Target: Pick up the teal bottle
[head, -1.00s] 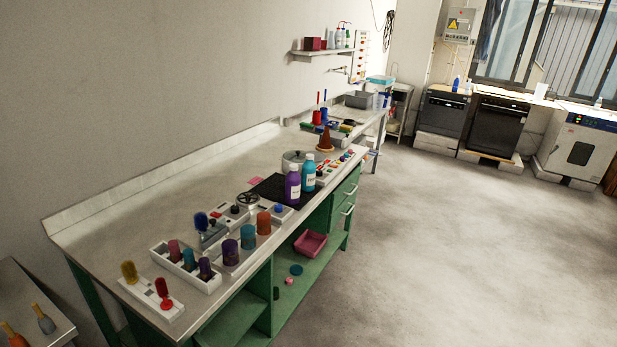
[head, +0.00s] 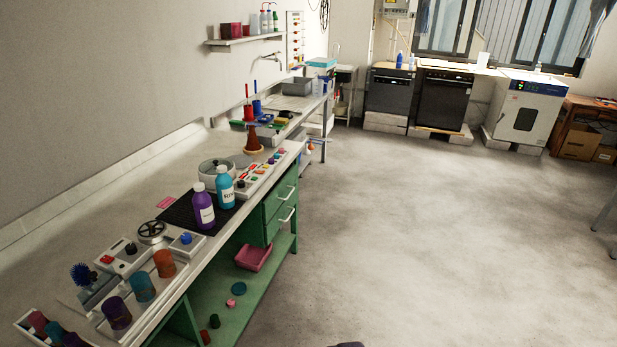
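The teal bottle (head: 225,189) has a white cap and a white label. It stands upright on a black mat (head: 172,213) on the long green workbench, near the bench's front edge. A purple bottle (head: 203,207) with a white cap stands close beside it, to the left and nearer. A small dark shape at the bottom edge of the view may be part of my gripper, but its fingers do not show.
The workbench (head: 60,223) runs along the left wall. A white pot (head: 216,173) stands behind the bottles, and several cups and controls stand nearer. A brown cone (head: 252,139) is farther along. Open grey floor (head: 390,240) lies right of the bench. Ovens stand at the back.

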